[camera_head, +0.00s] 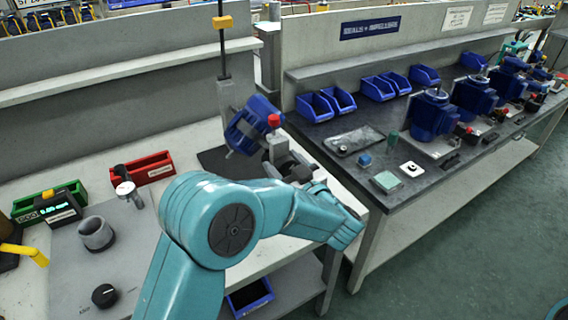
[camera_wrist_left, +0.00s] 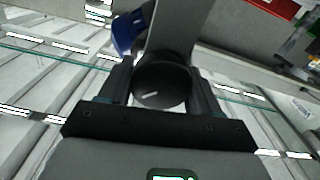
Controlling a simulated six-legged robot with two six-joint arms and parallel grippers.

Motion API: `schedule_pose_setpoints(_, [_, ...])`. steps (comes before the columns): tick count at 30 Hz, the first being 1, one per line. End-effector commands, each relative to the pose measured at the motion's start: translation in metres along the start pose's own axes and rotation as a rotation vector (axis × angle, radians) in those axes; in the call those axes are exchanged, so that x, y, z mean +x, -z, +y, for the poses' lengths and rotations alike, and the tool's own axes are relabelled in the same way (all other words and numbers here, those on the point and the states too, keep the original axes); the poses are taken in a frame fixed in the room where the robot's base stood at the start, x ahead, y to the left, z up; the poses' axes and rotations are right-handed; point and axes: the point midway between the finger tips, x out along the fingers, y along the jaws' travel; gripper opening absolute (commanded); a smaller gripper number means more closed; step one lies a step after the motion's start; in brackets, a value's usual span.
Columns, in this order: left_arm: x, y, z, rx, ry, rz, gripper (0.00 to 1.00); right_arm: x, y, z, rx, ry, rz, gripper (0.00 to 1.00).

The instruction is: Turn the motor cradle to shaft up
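The blue motor (camera_head: 247,126) sits tilted in the motor cradle on the bench, its body slanting and neither clearly upright nor flat. My left gripper (camera_head: 297,168) is at the near side of the cradle, partly hidden by my teal arm. In the left wrist view its two fingers (camera_wrist_left: 162,88) flank a round black knob (camera_wrist_left: 160,76) with a white mark and appear closed on it. The grey post (camera_wrist_left: 176,28) and part of the blue motor (camera_wrist_left: 132,30) show behind. My right gripper is out of view.
A red bin (camera_head: 149,168), a green bin (camera_head: 50,203), a grey cup (camera_head: 96,233) and a black dial (camera_head: 105,295) are on the left bench. A dark pole (camera_head: 223,60) rises behind the motor. The dark bench at right (camera_head: 420,180) holds several blue motors and bins.

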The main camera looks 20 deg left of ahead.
Motion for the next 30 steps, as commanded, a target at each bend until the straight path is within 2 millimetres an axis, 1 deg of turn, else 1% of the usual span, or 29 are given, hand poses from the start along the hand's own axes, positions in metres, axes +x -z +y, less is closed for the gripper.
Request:
schedule_pose_setpoints(1, [0.0,0.004,0.001,0.024,0.0,0.0,0.08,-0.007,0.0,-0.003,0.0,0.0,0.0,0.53])
schedule_pose_setpoints(4, [0.001,0.004,0.001,0.09,0.0,-0.001,0.08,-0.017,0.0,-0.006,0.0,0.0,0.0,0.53])
schedule_pose_setpoints(6, [0.002,0.002,0.001,0.115,0.0,-0.001,0.08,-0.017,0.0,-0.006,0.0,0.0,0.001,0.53])
schedule_pose_setpoints(12, [0.002,0.001,0.001,0.111,0.0,0.001,0.08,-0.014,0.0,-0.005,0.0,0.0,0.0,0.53])
schedule_pose_setpoints(13, [0.002,0.001,0.001,0.111,0.0,0.002,0.69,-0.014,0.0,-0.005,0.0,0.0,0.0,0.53])
schedule_pose_setpoints(14, [0.002,0.001,0.001,0.111,0.0,0.001,0.79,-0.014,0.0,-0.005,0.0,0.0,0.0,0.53])
schedule_pose_setpoints(15, [0.002,0.001,0.001,0.111,0.0,0.001,0.84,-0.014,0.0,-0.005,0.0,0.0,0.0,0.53])
schedule_pose_setpoints(23, [0.001,0.0,0.001,0.111,0.0,0.0,0.84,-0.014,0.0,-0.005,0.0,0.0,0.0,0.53])
schedule_pose_setpoints(25, [-0.002,0.0,0.001,0.111,-0.002,0.0,0.84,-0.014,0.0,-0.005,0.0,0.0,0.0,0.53])
schedule_pose_setpoints(28, [-0.015,-0.001,0.001,0.111,-0.003,0.0,0.84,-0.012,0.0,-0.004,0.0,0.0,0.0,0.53])
schedule_pose_setpoints(30, [-0.029,-0.001,0.002,0.111,-0.006,0.0,0.84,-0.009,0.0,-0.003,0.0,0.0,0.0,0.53])
